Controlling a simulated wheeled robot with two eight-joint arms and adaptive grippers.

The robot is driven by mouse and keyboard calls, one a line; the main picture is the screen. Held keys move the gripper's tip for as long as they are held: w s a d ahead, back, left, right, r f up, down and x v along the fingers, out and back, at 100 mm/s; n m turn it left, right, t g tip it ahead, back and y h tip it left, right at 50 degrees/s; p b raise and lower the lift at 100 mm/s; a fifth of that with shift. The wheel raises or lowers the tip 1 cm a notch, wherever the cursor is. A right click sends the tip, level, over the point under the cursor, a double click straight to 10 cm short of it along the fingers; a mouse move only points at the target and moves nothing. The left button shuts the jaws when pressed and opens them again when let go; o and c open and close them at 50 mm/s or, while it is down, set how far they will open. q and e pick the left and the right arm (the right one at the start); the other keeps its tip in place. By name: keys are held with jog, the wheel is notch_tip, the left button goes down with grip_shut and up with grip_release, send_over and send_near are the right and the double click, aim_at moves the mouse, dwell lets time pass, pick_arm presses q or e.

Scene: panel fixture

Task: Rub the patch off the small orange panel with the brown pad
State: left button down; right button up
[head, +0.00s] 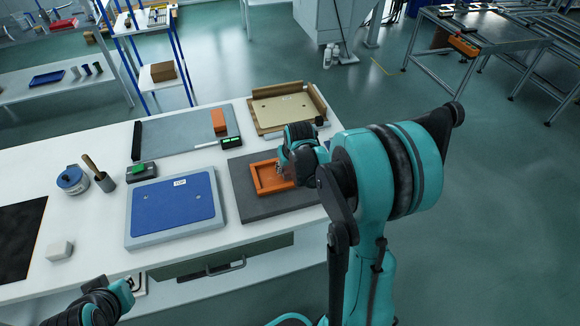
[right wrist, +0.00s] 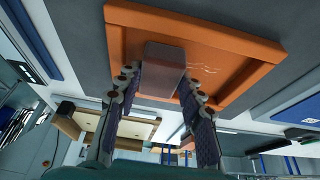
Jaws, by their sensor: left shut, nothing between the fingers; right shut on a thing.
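The small orange panel (head: 263,189) is a shallow framed tray lying on a dark grey mat (head: 290,202) at the right of the table. It fills the top of the right wrist view (right wrist: 245,42). My right gripper (head: 290,172) is over the panel. In the right wrist view its fingers (right wrist: 160,84) are shut on the brown pad (right wrist: 165,54), which is at the panel's inner face; whether it touches cannot be told. Thin pale squiggles (right wrist: 200,66) show on the panel right of the pad. My left gripper (head: 112,292) is shut and empty near the table's front edge.
A blue panel (head: 172,207) lies left of the grey mat. A tan tray (head: 285,110) and a grey board (head: 180,132) with an orange block (head: 219,120) lie behind. A blue tape roll (head: 72,180) and a brush cup (head: 105,182) stand left.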

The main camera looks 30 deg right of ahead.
aim_at(279, 177)
jog(key=shift+w+a, duration=0.2)
jog(key=shift+a, duration=0.7)
jog(key=shift+w+a, duration=0.2)
jog(key=shift+a, duration=0.7)
jog(key=shift+a, duration=0.15)
jog(key=shift+w+a+f+b, duration=0.1)
jog(key=shift+a+b, duration=0.2)
jog(key=shift+a, duration=0.25)
jog(key=shift+w+a, duration=0.2)
jog(key=shift+a, duration=0.45)
jog(key=shift+s+d, duration=0.15)
jog(key=shift+d, duration=0.6)
jog(key=shift+d, duration=0.1)
jog(key=shift+s+d, duration=0.2)
jog(key=shift+d, duration=0.35)
jog(key=shift+d, duration=0.1)
